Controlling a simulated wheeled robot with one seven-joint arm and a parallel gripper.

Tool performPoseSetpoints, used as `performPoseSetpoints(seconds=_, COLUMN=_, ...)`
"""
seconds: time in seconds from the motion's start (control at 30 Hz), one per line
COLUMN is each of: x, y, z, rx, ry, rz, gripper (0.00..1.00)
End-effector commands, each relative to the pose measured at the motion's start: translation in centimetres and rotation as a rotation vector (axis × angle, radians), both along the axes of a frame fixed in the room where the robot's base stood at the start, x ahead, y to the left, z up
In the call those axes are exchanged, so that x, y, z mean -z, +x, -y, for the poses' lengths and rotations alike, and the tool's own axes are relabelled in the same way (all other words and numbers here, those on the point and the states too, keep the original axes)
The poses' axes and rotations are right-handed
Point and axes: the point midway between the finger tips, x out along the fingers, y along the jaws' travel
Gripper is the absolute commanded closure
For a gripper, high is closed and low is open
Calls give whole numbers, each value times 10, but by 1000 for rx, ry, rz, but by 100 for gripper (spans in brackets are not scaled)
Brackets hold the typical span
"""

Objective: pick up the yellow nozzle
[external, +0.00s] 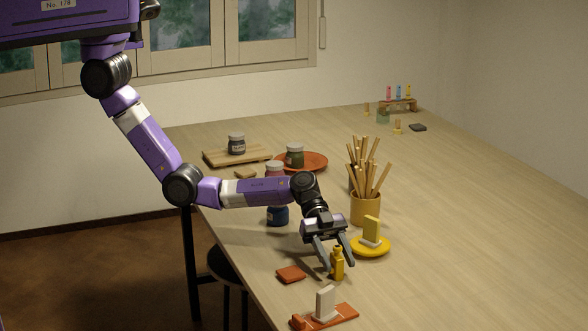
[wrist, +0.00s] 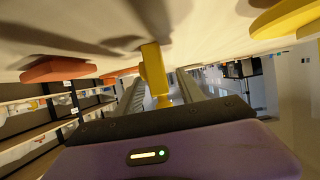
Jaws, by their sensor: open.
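The yellow nozzle (external: 337,264) stands upright on the table near its front edge, a small bottle-like shape with a narrower top. My gripper (external: 341,268) is open and reaches down over it, with one finger on each side. In the wrist view the yellow nozzle (wrist: 153,70) shows between the two grey fingers of my gripper (wrist: 159,80), apparently with space on both sides. I cannot tell whether either finger touches it.
A yellow dish (external: 370,252) holding an upright yellow block (external: 371,229) stands close on the right. An orange tile (external: 291,274) lies to the left. An orange tray (external: 344,316) with a pale block is in front. A pot of sticks (external: 365,209) stands behind.

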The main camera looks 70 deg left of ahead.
Motion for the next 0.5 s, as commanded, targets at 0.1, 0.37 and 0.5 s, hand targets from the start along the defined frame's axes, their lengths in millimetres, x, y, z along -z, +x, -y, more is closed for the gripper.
performPoseSetpoints(seconds=0.1, x=0, y=0, z=0, rx=0, ry=0, rz=0, gripper=55)
performPoseSetpoints(seconds=0.37, x=0, y=0, z=0, rx=0, ry=0, rz=0, gripper=94)
performPoseSetpoints(seconds=0.5, x=0, y=0, z=0, rx=0, ry=0, rz=0, gripper=100)
